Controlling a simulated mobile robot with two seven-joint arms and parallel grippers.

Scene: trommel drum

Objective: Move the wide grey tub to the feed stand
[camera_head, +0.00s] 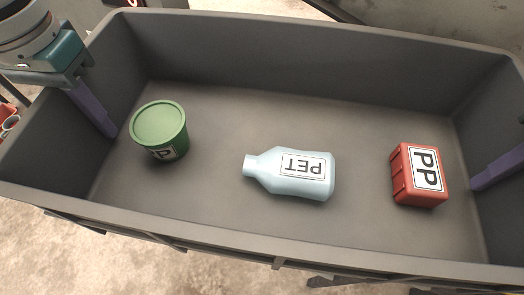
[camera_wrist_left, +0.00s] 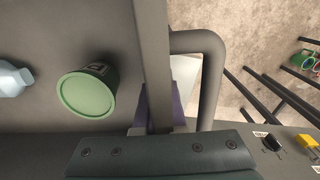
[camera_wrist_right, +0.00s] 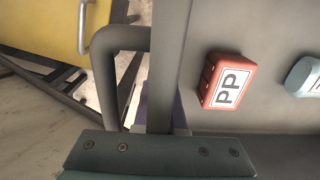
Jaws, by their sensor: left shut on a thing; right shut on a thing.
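The wide grey tub (camera_head: 300,228) fills the head view and is held off the ground by both arms. Inside it lie a green cup-shaped container (camera_head: 160,128), a pale blue bottle (camera_head: 300,173) marked PET on its side, and a red box (camera_head: 419,175) marked PP. My left gripper (camera_head: 100,118) is shut on the tub's left end wall, one purple finger showing inside. My right gripper (camera_head: 492,170) is shut on the right end wall, one finger showing inside. In the wrist views, the end walls (camera_wrist_left: 152,50) (camera_wrist_right: 167,50) and their bar handles show beside the fingers. The outer fingers are mostly hidden.
Below the tub is a pale dusty floor (camera_head: 110,262) with dark bars close under its near edge. Small coloured items (camera_wrist_left: 285,142) sit outside the left end. A yellow panel (camera_wrist_right: 55,22) and dark frame bars stand beyond the right end. The feed stand cannot be made out for certain.

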